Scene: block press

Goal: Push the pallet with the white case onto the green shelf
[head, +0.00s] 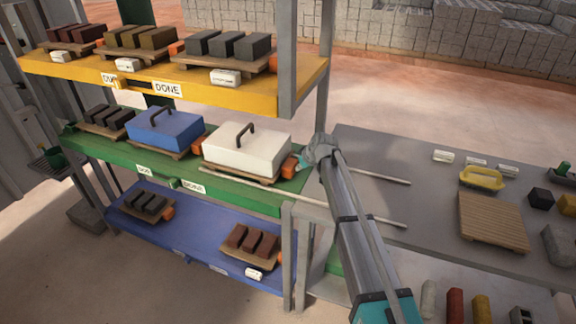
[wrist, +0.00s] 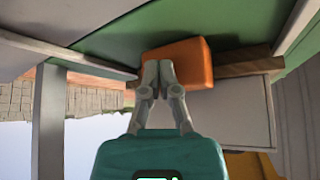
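The white case (head: 246,148), with a dark handle, sits on a wooden pallet (head: 262,176) at the right end of the green shelf (head: 240,197). An orange block (head: 288,167) is at the pallet's right end. My gripper (head: 303,163) is at that end, beside the block. In the wrist view, which looks upside down, my gripper (wrist: 157,85) has its fingers together, with the tips at the face of the orange block (wrist: 190,62). They look in contact or nearly so. The pallet (wrist: 240,66) and white case (wrist: 235,112) show behind.
Two pale rails (head: 375,174) run from the green shelf onto the grey table (head: 365,150). A blue case (head: 165,130) stands left of the white case. A yellow shelf (head: 215,84) is above, a blue shelf (head: 205,245) below. A shelf post (head: 326,70) stands near my gripper.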

